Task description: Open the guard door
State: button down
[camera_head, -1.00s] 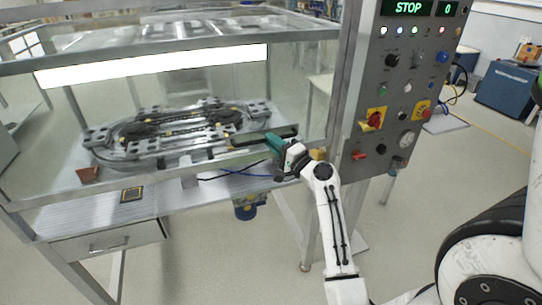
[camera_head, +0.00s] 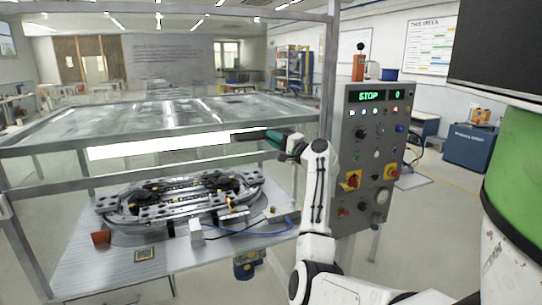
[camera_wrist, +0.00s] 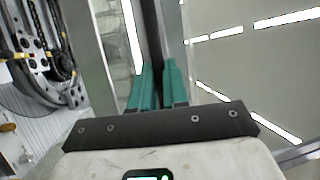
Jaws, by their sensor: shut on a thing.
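The guard door's dark bar handle (camera_head: 248,135) lies level at the front of the machine, close to the upper front beam and well above the track. My gripper (camera_head: 272,137) is shut on it near its right part. In the wrist view, the green fingers (camera_wrist: 156,72) stand on either side of the dark handle (camera_wrist: 151,30), which runs away upward between them. The door's clear panel is hard to make out against the enclosure.
The control panel (camera_head: 372,150) stands close right of my arm, its display reading STOP. A metal post (camera_head: 329,90) rises beside it. An orange-brown cup (camera_head: 101,238) and a blue cable (camera_head: 275,222) lie on the table. A light strip (camera_head: 170,147) hangs behind the beam.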

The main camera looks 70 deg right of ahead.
jog(key=shift+r+p, duration=0.4)
jog(key=shift+r, duration=1.15)
jog(key=c, duration=1.1)
grip_release()
jog(key=shift+f, duration=0.1)
jog(key=b+v, duration=0.3)
jog(key=v, duration=0.7)
jog(key=shift+s+a+f, duration=0.1)
jog(key=shift+s+a, duration=0.1)
jog(key=shift+s, duration=0.15)
